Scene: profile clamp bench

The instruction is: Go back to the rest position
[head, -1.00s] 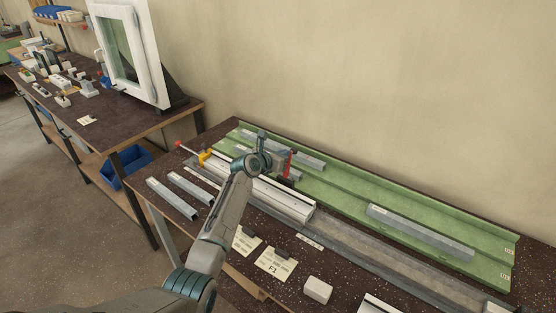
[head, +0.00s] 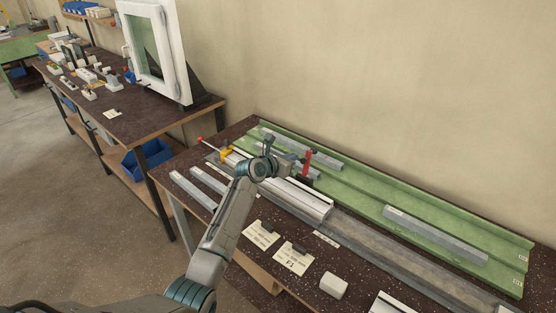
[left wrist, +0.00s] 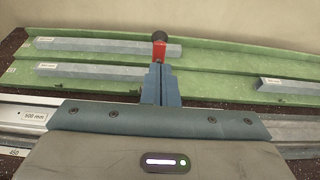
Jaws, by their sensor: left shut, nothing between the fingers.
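My left gripper (head: 284,166) is above the clamp bench. In the left wrist view its two fingers (left wrist: 160,84) are together with nothing between them. A red clamp handle with a black knob (left wrist: 159,46) shows just beyond the fingertips; in the head view the red clamp (head: 307,164) stands beside the gripper, and I cannot tell whether they touch. A white profile (head: 300,196) lies along the bench under my arm. A yellow clamp with a red-tipped screw (head: 226,154) is at its left end. My right gripper is in neither view.
A green tray (head: 360,186) at the back holds several grey bars, one being a bar (head: 435,234) at right. Paper notes (head: 293,258) and a white block (head: 333,286) lie in front. Another bench with a white window frame (head: 158,50) stands at left.

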